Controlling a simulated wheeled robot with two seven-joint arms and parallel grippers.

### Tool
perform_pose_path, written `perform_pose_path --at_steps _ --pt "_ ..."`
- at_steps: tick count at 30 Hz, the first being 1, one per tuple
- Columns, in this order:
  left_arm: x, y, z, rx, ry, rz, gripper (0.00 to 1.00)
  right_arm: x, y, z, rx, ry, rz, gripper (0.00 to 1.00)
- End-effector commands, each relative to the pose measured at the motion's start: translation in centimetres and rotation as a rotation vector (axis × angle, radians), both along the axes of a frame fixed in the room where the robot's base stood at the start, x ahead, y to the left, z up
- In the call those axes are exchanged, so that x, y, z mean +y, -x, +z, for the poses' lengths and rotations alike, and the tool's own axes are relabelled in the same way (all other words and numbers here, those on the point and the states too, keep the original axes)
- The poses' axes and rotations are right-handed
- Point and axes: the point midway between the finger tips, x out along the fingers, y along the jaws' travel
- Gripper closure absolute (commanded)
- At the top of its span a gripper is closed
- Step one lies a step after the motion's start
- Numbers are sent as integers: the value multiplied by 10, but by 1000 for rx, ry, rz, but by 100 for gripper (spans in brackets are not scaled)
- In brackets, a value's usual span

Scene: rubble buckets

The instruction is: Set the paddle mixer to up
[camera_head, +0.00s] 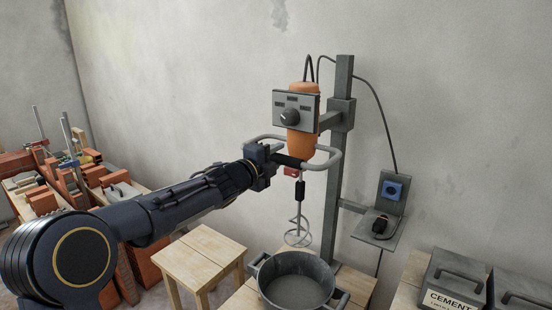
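The paddle mixer has an orange body (302,140) with a grey dial panel (296,107) and black knob (289,117). It is mounted on a grey upright post (342,150). A pale tubular handle (333,158) loops out on both sides of it. Its wire paddle (298,236) hangs below, and its lower end appears just above the back rim of a dark bucket (258,275). My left gripper (268,160) is at the left side of the handle, overlapping it in the view. Its fingers are dark and small, so their opening and contact are unclear. My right gripper is out of view.
A wooden stool (202,257) stands left of the bucket. Bricks and clamps (68,170) crowd the far left. A bracket on the post holds a blue switch socket (393,189). A cement box (452,283) stands at the lower right. A concrete wall is behind.

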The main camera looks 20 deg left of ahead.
Motion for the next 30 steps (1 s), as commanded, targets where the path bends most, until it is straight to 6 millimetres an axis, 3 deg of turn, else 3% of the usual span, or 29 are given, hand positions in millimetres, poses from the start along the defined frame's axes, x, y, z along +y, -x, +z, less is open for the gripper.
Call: perform_pose_path --at_steps 4,14,24,30 --pt "1 0 5 -7 1 1 53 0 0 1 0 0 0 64" --pt "2 4 1 -3 -1 1 53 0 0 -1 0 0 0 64" --pt "21 55 1 -4 -1 3 53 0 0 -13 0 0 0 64" --pt "27 72 2 -4 -1 1 53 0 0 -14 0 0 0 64"
